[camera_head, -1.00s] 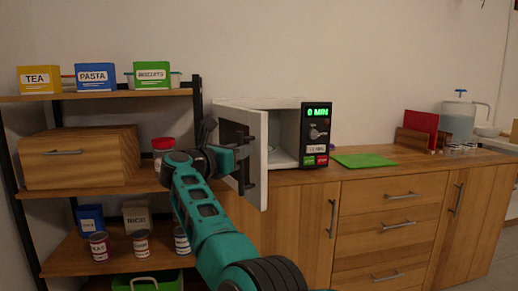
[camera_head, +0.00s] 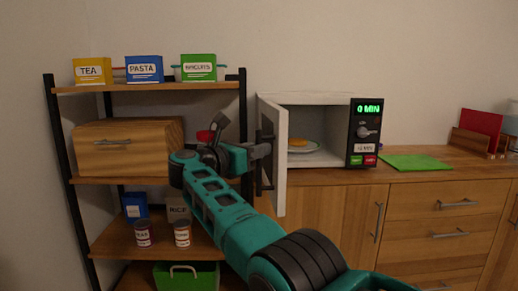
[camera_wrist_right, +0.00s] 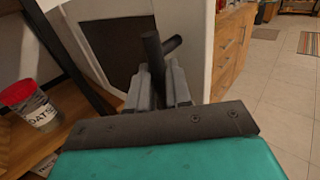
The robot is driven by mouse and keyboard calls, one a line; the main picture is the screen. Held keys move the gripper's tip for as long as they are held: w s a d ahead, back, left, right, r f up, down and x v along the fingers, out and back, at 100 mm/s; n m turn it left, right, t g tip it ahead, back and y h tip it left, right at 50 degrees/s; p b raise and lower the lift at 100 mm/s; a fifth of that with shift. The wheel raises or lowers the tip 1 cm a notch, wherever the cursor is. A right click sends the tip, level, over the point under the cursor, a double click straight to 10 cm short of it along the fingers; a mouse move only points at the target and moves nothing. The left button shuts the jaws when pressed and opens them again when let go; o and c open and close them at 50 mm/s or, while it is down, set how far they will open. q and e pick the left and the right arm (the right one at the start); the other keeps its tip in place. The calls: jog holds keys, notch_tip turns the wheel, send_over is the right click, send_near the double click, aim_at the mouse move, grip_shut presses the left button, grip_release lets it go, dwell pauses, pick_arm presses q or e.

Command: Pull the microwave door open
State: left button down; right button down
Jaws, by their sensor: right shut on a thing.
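The white microwave (camera_head: 335,99) stands on the wooden counter, its black control panel (camera_head: 366,133) at the right showing 0 MIN. Its door (camera_head: 280,165) is swung wide open to the left, seen nearly edge-on, and the inside shows. My right gripper (camera_head: 260,151) is at the dark door handle (camera_head: 268,178). In the right wrist view the right gripper (camera_wrist_right: 158,90) is shut on the dark bar handle (camera_wrist_right: 152,55), with the door's dark window (camera_wrist_right: 115,45) behind. A plate with yellow food (camera_head: 299,144) sits inside the microwave. My left gripper is not in view.
A shelf (camera_head: 95,182) with boxes and jars stands close to the left of the door. An oats jar (camera_wrist_right: 32,105) is near my gripper. A green mat (camera_head: 415,162) lies on the counter right of the microwave.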

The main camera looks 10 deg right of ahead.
jog(key=shift+w+d+r, duration=0.15)
jog(key=shift+r, duration=0.3)
jog(key=c, duration=1.4)
grip_release()
jog(key=shift+w+f, duration=0.1)
jog(key=shift+o, duration=0.8)
jog(key=shift+f, duration=0.1)
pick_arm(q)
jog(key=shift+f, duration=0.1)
pick_arm(e)
jog(key=shift+o, duration=0.4)
jog(key=shift+f, duration=0.1)
pick_arm(q)
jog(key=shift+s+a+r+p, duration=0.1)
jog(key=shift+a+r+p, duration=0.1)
jog(key=shift+p, duration=0.3)
pick_arm(e)
jog(key=v, duration=1.3)
